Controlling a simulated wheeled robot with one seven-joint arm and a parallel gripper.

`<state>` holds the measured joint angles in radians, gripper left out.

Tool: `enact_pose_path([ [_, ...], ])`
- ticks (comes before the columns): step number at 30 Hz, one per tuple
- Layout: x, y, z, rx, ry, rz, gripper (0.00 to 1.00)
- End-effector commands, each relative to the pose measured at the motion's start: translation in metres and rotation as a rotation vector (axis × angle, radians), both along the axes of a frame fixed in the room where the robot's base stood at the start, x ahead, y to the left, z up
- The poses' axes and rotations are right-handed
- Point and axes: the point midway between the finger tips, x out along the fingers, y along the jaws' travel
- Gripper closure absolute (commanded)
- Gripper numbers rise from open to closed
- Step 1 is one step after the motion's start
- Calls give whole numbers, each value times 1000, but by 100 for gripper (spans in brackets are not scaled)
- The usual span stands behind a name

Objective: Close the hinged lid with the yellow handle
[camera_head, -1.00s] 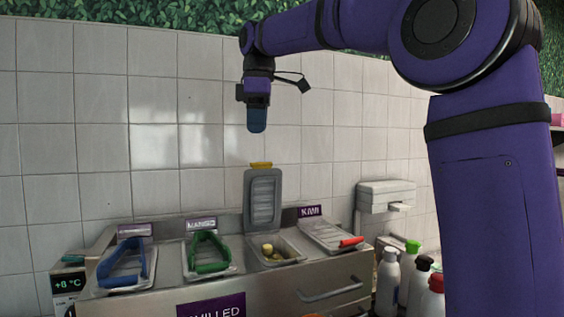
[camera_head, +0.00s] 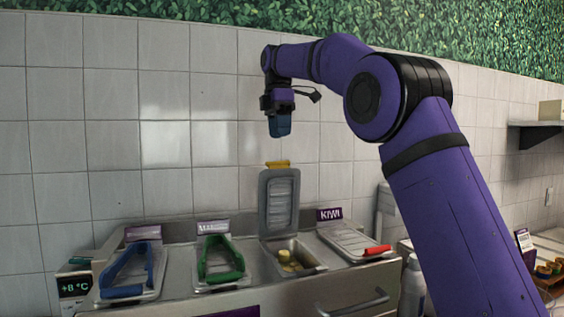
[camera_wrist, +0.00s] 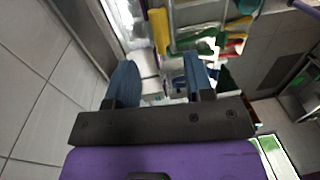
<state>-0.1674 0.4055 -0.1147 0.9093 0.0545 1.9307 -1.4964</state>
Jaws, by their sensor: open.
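The hinged lid (camera_head: 264,205) is grey and stands upright, open, behind its container in the head view. Its yellow handle (camera_head: 278,164) is at the top edge. The open container (camera_head: 312,262) below holds a few yellowish pieces. My gripper (camera_head: 280,134), with blue fingers, hangs pointing down above the yellow handle, with a gap between them. In the wrist view my gripper (camera_wrist: 160,76) is open with nothing between its fingers, and the yellow handle (camera_wrist: 160,32) shows beyond them, near the top.
Lids with a blue handle (camera_head: 122,292), a green handle (camera_head: 222,278) and a red handle (camera_head: 377,250) lie closed on the metal counter (camera_head: 185,297). A tiled wall (camera_head: 150,100) rises close behind. A bottle (camera_head: 414,285) stands at the right.

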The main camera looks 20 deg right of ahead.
Motion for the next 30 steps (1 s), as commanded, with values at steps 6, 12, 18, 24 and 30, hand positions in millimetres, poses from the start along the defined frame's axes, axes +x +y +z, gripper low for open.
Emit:
enact_pose_path([
  [6, -4, -1, -30, 0, 2, -2, 52],
  [12, -7, 0, -58, 0, 1, -1, 52],
  [18, -9, 0, -77, 0, 0, -1, 52],
  [24, -9, -1, -82, 0, -2, -1, 52],
  [30, -9, -1, -82, 0, -1, -2, 54],
])
